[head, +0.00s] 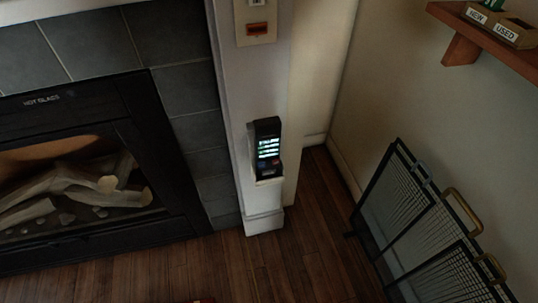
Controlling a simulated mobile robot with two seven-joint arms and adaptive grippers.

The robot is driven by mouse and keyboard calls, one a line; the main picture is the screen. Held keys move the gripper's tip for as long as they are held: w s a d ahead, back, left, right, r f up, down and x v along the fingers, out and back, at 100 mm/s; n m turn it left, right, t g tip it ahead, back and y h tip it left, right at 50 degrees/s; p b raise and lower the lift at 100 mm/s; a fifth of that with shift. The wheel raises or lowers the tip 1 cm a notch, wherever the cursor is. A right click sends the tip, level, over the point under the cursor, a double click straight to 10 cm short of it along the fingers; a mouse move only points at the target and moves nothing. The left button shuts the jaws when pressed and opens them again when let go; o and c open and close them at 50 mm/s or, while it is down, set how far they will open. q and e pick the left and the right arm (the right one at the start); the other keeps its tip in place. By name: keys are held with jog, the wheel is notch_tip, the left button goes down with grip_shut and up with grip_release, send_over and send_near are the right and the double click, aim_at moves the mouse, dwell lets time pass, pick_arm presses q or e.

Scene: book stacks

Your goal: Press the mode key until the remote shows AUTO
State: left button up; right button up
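The remote (267,127) is a dark handheld unit with a small lit screen showing greenish-white lines. It sits upright in a pale holder (269,181) on the white pillar beside the fireplace. The screen text is too small to read, so I cannot tell which mode it shows. Small keys seem to lie below the screen, but I cannot tell which is the mode key. Neither of my grippers is in view.
A fireplace (95,236) with logs behind glass is at left. A wall plate (256,40) with an orange-red window is above the remote. A folding mesh screen (405,215) stands at right. A wooden shelf (463,48) holds boxes labelled NEW and USED (505,33).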

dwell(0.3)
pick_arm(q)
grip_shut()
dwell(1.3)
